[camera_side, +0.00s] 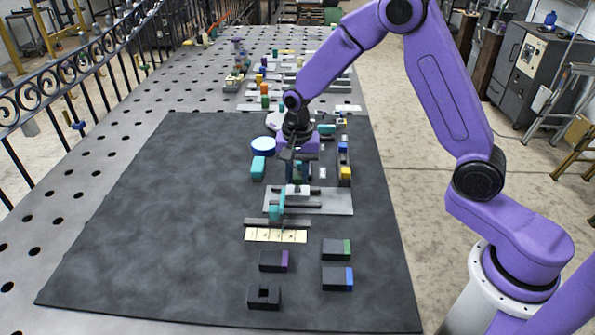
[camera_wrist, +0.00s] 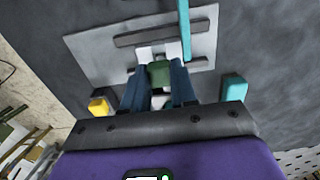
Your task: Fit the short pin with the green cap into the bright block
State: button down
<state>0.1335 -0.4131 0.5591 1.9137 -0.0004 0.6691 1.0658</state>
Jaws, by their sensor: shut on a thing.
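My gripper (camera_side: 297,178) points down over the light grey plate (camera_side: 338,204) in the side view. In the wrist view my gripper (camera_wrist: 157,70) has its two dark blue fingers closed on the pin's green cap (camera_wrist: 160,78). The pin below the cap is hidden. The bright block (camera_side: 297,191) is white and sits on the plate just under my fingers; in the wrist view part of the bright block (camera_wrist: 146,52) shows right beyond the cap. I cannot tell whether the pin's lower end is in the block.
A teal upright piece (camera_side: 276,207) stands close to the block's left. Dark bars lie on the plate. Dark blocks with purple (camera_side: 272,261), green (camera_side: 336,249) and blue (camera_side: 337,277) ends lie in front. A yellow-ended block (camera_side: 345,172) is at right. The mat's left side is clear.

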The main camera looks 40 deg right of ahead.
jog(key=shift+f, duration=1.2)
dwell(0.4)
jog(key=shift+c, duration=1.7)
grip_release()
jog(key=shift+r, duration=0.1)
jog(key=shift+r, duration=3.4)
